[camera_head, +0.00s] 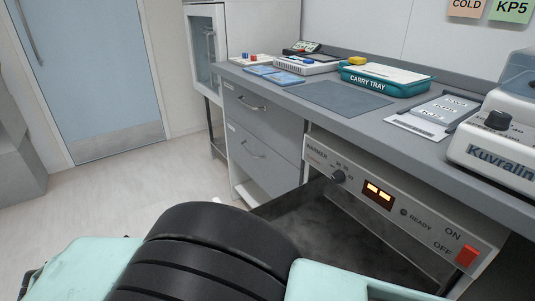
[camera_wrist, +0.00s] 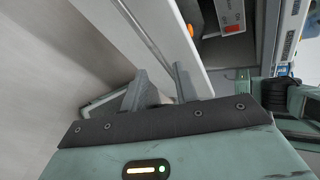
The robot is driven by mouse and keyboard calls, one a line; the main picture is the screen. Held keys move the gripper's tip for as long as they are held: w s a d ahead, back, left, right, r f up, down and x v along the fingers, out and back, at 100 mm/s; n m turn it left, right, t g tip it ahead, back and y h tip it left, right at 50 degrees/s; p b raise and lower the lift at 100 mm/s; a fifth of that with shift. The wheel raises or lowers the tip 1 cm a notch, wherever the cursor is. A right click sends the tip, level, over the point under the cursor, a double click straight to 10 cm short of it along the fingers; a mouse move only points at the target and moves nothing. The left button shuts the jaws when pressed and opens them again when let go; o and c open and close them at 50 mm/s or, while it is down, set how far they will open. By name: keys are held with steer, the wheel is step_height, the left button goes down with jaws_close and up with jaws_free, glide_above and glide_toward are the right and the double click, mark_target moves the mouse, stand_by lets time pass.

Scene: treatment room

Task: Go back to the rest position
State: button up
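My gripper (camera_wrist: 160,88) shows at the lower middle of the wrist view. Its two grey fingers stand apart, with nothing seen between them. A long white panel edge runs just beyond the fingertips; I cannot tell whether they touch it. In the head view my mint and black arm parts fill the bottom, and the fingers are hidden. The warmer (camera_head: 415,222) sits under the counter, with lit digits and a red switch. A dark drawer or tray (camera_head: 325,235) extends out below its panel, partly hidden by my arm.
The grey counter (camera_head: 425,165) holds a teal carry tray (camera_head: 370,82), a dark mat (camera_head: 338,97), blue packs (camera_head: 272,75), a labelled card holder (camera_head: 440,112) and a white Kuvralin machine (camera_head: 495,140). Drawers (camera_head: 262,115) stand below. The floor (camera_head: 150,185) at left is clear toward a blue door (camera_head: 85,70).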

steer(key=w+d+r+m+g+y, duration=0.1)
steer(key=d+r+m+g+y, duration=0.2)
steer(key=d+r+m, duration=0.35)
steer(key=w+d+r+m+g+y, duration=0.1)
steer(key=d+r+m+g+y, duration=0.25)
steer(key=d+m, duration=0.5)
steer(key=s+d+r+m+t+y, duration=0.1)
steer(key=s+d+m+y, duration=0.25)
steer(key=d+m, duration=0.4)
steer(key=s+d+r+m+t+y, duration=0.1)
steer(key=s+d+r+m+y, duration=0.1)
steer(key=s+d+m, duration=0.35)
step_height(320, 180, up, 19)
steer(key=w+m+p, duration=0.2)
steer(key=p, duration=1.7)
steer(key=shift+d+r+p, duration=0.15)
steer(key=shift+d+p, duration=0.15)
steer(key=shift+p, duration=0.05)
